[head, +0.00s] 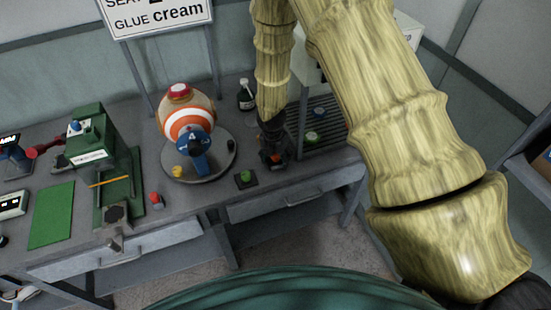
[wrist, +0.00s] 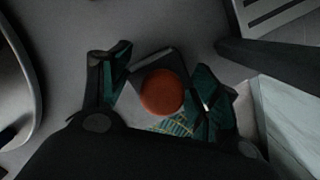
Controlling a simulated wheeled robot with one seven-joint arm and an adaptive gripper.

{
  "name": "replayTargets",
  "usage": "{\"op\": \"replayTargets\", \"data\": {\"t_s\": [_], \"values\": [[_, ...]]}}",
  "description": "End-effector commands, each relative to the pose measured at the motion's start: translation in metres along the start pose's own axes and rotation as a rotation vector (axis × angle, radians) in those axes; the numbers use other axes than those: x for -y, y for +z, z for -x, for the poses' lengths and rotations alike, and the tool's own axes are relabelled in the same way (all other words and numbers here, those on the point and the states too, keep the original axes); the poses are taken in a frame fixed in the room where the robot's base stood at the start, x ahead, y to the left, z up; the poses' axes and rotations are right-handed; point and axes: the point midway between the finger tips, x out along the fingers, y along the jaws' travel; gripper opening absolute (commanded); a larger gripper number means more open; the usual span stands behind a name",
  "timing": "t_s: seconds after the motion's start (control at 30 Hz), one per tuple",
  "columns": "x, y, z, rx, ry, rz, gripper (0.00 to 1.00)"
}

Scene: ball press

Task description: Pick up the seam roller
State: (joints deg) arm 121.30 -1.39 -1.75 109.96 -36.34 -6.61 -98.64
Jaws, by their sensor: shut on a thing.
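My gripper (head: 272,145) points down over the grey bench, between the ball stand and the slatted rack. In the wrist view its dark fingers (wrist: 160,88) are closed about a thing with a round orange-red top, which I take to be the seam roller (wrist: 161,94). A little of its red shows below the fingers in the head view. Its lower part is hidden by the gripper, and I cannot tell whether it touches the bench.
A slatted rack (head: 325,137) with small blue and green items stands close on the right. A dark bottle (head: 246,96) is behind. A green button (head: 246,178) is in front left. A green press (head: 92,142) and green mat (head: 52,214) are further left.

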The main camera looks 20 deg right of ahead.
Motion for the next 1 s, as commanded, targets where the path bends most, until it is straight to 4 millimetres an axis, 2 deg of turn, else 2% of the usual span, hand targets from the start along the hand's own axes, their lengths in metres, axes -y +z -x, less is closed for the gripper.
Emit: {"op": "replayTargets", "data": {"t_s": [0.43,1.0], "values": [[0.0,0.002,0.032,0.001,0.002,0.001,0.32],[0.051,-0.101,0.057,0.002,-0.001,0.002,0.32]]}}
